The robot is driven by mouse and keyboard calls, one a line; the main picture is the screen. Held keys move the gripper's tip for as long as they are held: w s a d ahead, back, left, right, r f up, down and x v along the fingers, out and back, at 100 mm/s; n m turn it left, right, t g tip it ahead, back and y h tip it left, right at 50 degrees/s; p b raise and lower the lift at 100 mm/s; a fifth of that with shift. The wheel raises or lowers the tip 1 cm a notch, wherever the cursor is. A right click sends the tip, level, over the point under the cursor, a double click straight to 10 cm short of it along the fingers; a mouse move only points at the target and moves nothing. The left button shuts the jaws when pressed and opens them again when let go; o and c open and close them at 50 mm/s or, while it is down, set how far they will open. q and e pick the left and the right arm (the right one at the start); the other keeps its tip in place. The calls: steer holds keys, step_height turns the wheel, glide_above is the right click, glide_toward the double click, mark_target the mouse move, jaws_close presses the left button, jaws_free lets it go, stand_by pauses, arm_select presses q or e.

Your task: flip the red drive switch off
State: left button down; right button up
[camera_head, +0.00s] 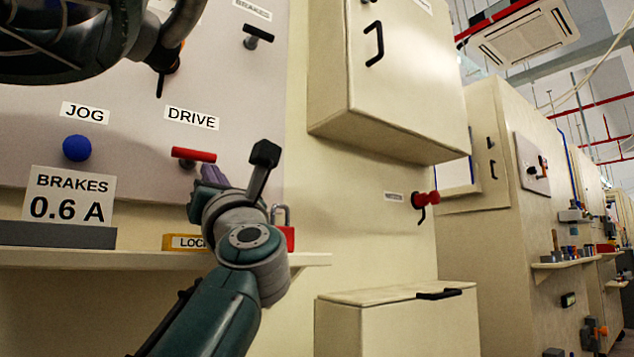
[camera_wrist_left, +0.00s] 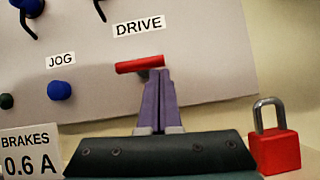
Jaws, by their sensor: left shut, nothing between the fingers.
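The red drive switch (camera_head: 194,155) is a red bar handle on the pale panel, just under the DRIVE label (camera_head: 191,118). The bar lies nearly level; in the left wrist view the switch (camera_wrist_left: 139,64) shows right ahead of the fingers. My left gripper (camera_head: 212,176) is shut and empty, its purple fingers pointing at the panel. In the left wrist view the fingertips (camera_wrist_left: 157,72) overlap the lower edge of the bar near its right end. I cannot tell whether they touch it. My right gripper is not in view.
A blue JOG knob (camera_head: 76,148) sits left of the switch. Below are the BRAKES 0.6 A sign (camera_head: 68,197), a shelf (camera_head: 310,259) and a red padlock (camera_wrist_left: 275,150). A closed box (camera_head: 395,295) stands at lower right. The panel right of the switch is clear.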

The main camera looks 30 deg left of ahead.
arm_select(q)
steer(key=shift+d, duration=0.1)
steer(key=v, duration=0.9)
steer(key=shift+s+d+f+b, duration=0.15)
steer(key=shift+d+f+b, duration=0.1)
steer(key=shift+b, duration=0.05)
steer(key=shift+r, duration=0.1)
